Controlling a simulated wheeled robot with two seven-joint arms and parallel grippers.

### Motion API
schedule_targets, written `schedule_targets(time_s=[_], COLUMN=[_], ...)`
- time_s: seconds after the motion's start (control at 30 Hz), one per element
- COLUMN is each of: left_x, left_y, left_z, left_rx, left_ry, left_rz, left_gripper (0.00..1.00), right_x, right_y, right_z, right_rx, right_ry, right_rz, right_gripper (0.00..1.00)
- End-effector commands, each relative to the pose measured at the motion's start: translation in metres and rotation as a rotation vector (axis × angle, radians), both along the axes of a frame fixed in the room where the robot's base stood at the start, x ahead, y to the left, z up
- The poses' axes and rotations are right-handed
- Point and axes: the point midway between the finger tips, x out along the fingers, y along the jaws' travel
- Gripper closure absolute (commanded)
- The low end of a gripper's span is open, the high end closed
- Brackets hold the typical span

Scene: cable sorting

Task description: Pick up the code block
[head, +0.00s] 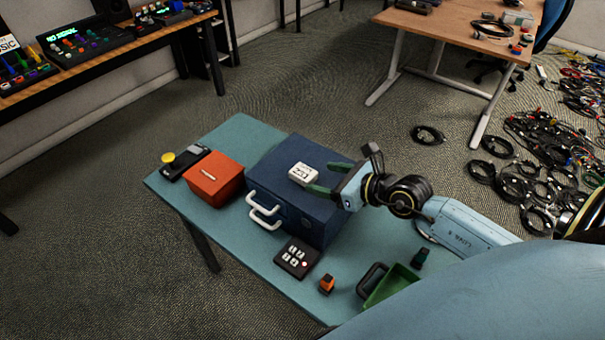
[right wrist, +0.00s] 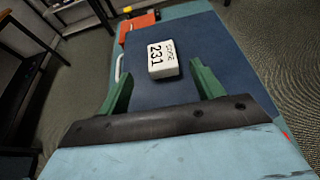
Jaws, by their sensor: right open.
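The code block (head: 303,173) is a small white block with black writing, lying on top of a dark blue case (head: 290,187). In the right wrist view the code block (right wrist: 163,59) reads "CODE 231" and lies just ahead of the fingertips. My right gripper (head: 330,178) is open, its green fingers above the case top on either side of the near end of the block. The fingers also show in the right wrist view (right wrist: 160,80), with nothing held between them. My left gripper is not in view.
A teal table (head: 255,240) bears the case, an orange box (head: 214,180), a black device with a yellow knob (head: 184,163), a keypad (head: 297,257), a small orange item (head: 327,284) and a green bin (head: 392,284). Cables (head: 545,150) cover the floor at right.

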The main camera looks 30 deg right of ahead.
Motion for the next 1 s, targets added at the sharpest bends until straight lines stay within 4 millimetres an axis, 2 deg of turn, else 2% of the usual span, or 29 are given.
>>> schedule_targets(time_s=[0.1,0.33,0.67,1.0], left_x=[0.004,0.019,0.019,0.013], left_y=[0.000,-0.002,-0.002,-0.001], left_z=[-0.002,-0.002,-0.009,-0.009], left_rx=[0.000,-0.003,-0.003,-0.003], left_ry=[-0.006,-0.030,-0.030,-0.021], left_rz=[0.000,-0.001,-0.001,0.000], left_gripper=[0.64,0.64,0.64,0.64], right_x=[0.014,0.024,0.061,0.066], right_y=[0.005,0.009,0.021,0.024], right_z=[-0.006,-0.011,-0.025,-0.027], right_rx=[0.001,0.000,0.001,0.000], right_ry=[-0.001,0.001,-0.001,0.001], right_rz=[-0.001,0.000,0.000,0.000], right_gripper=[0.34,0.34,0.34,0.34])
